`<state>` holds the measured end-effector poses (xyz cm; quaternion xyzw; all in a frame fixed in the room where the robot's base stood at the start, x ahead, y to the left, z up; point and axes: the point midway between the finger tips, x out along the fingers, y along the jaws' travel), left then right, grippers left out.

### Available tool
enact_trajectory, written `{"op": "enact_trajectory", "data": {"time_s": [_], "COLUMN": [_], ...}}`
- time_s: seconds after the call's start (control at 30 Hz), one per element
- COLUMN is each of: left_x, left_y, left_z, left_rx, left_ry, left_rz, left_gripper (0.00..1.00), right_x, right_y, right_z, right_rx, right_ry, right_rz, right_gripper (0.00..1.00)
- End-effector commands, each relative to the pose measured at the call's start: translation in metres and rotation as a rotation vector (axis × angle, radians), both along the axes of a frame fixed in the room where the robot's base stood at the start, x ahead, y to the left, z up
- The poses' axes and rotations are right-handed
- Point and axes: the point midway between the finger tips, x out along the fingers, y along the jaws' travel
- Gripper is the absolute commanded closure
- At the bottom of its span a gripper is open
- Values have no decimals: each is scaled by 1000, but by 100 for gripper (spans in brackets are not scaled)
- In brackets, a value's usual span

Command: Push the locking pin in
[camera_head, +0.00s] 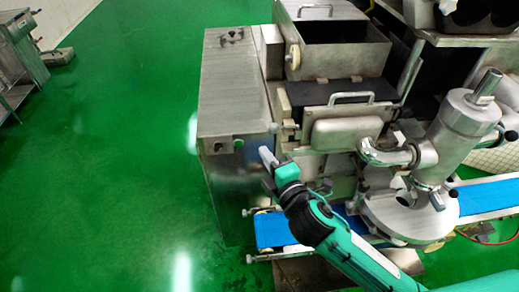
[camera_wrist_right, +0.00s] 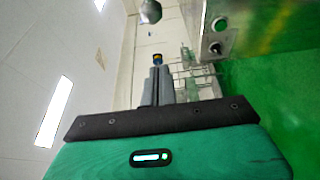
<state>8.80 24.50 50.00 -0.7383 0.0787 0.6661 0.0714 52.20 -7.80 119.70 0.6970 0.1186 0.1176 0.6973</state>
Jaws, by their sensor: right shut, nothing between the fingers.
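A short metal rod with a round end (camera_head: 287,127) sticks out from the machine's side, beside the covered metal housing; it may be the locking pin, but I cannot tell for sure. My right gripper (camera_head: 267,156) is just below and left of it, apart from it, in front of the control box. Its fingers are shut and empty. In the right wrist view the shut fingers (camera_wrist_right: 157,72) point up, with a rounded metal knob (camera_wrist_right: 150,12) beyond them at the top edge. My left gripper is not in view.
The control box (camera_head: 222,170) carries a dark knob and a green button near the fingers; they also show on its panel in the wrist view (camera_wrist_right: 217,34). A blue conveyor belt (camera_head: 272,230) runs below my arm. Green floor (camera_head: 110,150) is clear at left.

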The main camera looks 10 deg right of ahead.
Motion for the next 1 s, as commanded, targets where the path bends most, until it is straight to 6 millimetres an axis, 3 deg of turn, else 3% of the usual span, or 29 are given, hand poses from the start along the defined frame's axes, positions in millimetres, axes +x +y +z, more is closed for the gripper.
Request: {"op": "enact_trajectory", "data": {"time_s": [0.13,0.33,0.8,0.9,1.0], "left_x": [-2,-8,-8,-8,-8], "left_y": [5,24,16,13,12], "left_z": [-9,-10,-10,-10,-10], "left_rx": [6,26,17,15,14], "left_ry": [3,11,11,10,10], "left_rz": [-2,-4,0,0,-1], "left_gripper": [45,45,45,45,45], "right_x": [-15,-21,-21,-22,-28], "right_y": [-6,-8,-8,-15,-33], "right_z": [-2,0,0,-7,-26], "right_rx": [0,0,3,45,162], "right_ry": [1,0,3,52,186], "right_rz": [0,-1,-2,-32,-114], "right_gripper": [100,100,100,100,100]}}
